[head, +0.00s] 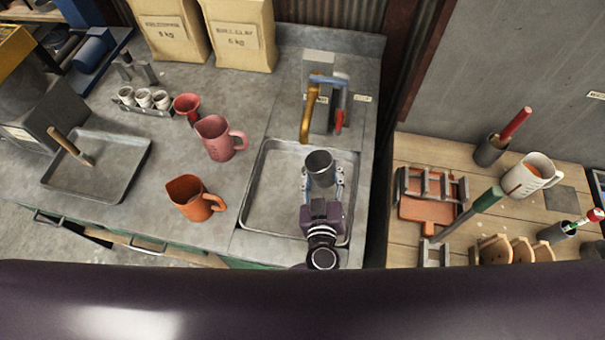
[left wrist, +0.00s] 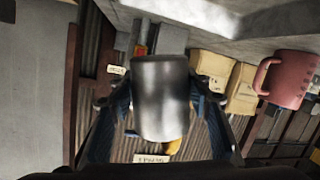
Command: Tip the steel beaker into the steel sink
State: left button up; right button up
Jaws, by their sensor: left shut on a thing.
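The steel beaker (head: 319,163) is a plain grey cylinder held above the steel sink (head: 262,205). My left gripper (head: 322,185) is shut on the beaker's sides, one finger on each side. The left wrist view shows the beaker (left wrist: 160,95) between both fingers, with the surroundings turned upside down. In the head view a dark round end of the beaker faces up; I cannot tell if it is the mouth or the base. Its contents do not show. My right gripper is not in view.
A brass tap (head: 308,112) stands behind the sink. A pink jug (head: 219,138) and an orange jug (head: 193,198) stand on the counter to the left. A wooden table (head: 405,150) with tools and pots is at right. A metal tray (head: 112,178) lies far left.

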pick_arm(q)
jog(key=shift+w+a+f+m, duration=0.1)
jog(key=shift+a+f+m, duration=0.2)
jog(key=shift+m, duration=0.2)
jog(key=shift+w+a+f+m+t+y, duration=0.15)
jog(key=shift+a+m+t+y, duration=0.25)
jog(key=shift+m, duration=0.4)
jog(key=shift+d, duration=0.1)
jog(key=shift+r, duration=1.55)
jog(key=shift+f, duration=0.1)
